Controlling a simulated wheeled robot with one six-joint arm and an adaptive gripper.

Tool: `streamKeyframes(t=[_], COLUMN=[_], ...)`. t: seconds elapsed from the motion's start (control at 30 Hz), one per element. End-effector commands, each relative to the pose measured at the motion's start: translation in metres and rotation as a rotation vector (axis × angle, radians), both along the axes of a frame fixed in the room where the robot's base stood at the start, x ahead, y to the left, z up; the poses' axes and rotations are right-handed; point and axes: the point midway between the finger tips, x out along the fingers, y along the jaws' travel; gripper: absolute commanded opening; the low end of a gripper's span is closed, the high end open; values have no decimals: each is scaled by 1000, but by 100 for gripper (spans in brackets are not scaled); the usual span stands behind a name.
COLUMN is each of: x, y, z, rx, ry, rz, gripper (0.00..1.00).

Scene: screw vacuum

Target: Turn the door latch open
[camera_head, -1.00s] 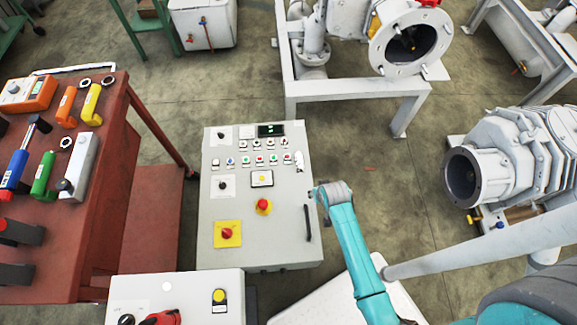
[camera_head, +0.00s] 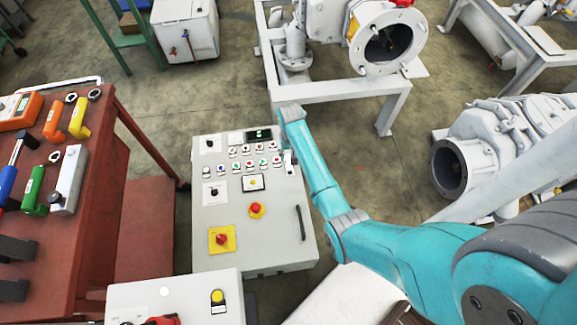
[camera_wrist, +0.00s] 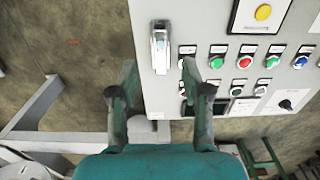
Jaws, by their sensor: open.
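The grey control cabinet (camera_head: 275,235) stands in the middle of the head view, with buttons on its sloped face. A small pale metal latch (camera_head: 290,163) sits near the upper right edge of that face. It also shows in the wrist view as a silver upright piece (camera_wrist: 160,48) close to the panel's edge. My gripper (camera_wrist: 158,67) is open and empty, its two fingers spread to either side of the latch's line. The latch appears just beyond the fingertips; contact cannot be told. In the head view my gripper is not clearly visible.
A dark bar handle (camera_head: 301,222) is lower on the cabinet's right side. A red emergency button (camera_head: 256,209) and a red-yellow switch (camera_head: 221,239) sit on its face. The red tool table (camera_head: 110,160) is left; a white machine frame (camera_head: 340,95) stands behind.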

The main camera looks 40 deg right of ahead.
Motion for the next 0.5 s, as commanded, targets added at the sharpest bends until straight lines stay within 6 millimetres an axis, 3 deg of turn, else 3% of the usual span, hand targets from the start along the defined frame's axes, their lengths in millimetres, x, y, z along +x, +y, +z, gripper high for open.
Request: streamKeyframes(t=[0.3,0.5], x=[0,0], y=[1,0], z=[-57,-79], rx=[1,-1], ry=[2,-1], rz=[1,1], gripper=[48,48])
